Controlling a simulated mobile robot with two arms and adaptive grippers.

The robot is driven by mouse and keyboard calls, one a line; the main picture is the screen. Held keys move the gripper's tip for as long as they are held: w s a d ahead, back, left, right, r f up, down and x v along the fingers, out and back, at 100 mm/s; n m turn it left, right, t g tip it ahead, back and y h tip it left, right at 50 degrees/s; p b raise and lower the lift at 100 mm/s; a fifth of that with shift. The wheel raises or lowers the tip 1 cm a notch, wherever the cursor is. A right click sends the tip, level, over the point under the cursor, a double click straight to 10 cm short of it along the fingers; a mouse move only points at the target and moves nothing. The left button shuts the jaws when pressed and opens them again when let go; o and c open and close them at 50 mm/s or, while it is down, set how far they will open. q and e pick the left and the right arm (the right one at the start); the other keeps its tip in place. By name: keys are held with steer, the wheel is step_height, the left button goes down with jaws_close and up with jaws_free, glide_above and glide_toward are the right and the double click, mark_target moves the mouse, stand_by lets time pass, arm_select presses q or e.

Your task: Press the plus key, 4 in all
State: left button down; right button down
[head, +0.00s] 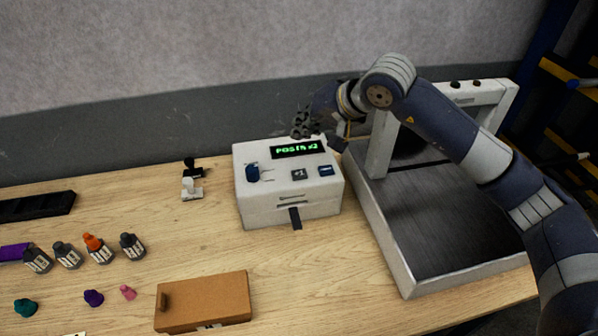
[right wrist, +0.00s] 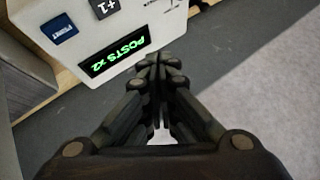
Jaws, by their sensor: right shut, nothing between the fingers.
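A white box-shaped machine (head: 290,208) stands on the wooden table, with a green-lit display (head: 298,149) on top. In the right wrist view the display (right wrist: 114,52) appears upside down and reads "POSTS x2". The plus key, marked "+1" (right wrist: 104,8), is a small dark key at the top edge of that view. In the head view the plus key (head: 299,174) sits between a blue knob (head: 252,173) and a blue key (head: 325,170). My right gripper (head: 301,130) is shut and empty above the machine's back edge, apart from the keys. My left gripper is out of view.
A grey metal tray with a white frame (head: 405,279) stands right of the machine. Bare table lies in front of the machine.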

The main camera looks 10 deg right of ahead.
stand_by(0.5)
steer(key=b, duration=0.3)
glide_above(302, 172)
step_height(302, 172, down, 8)
steer(key=shift+r, duration=0.1)
steer(key=shift+f+b, duration=0.5)
steer(key=shift+b, duration=0.25)
stand_by(0.8)
steer(key=shift+f+b, duration=0.45)
steer(key=shift+b, duration=0.35)
steer(key=shift+f+b, duration=0.45)
steer(key=shift+b, duration=0.2)
stand_by(0.4)
steer(key=shift+r, duration=0.9)
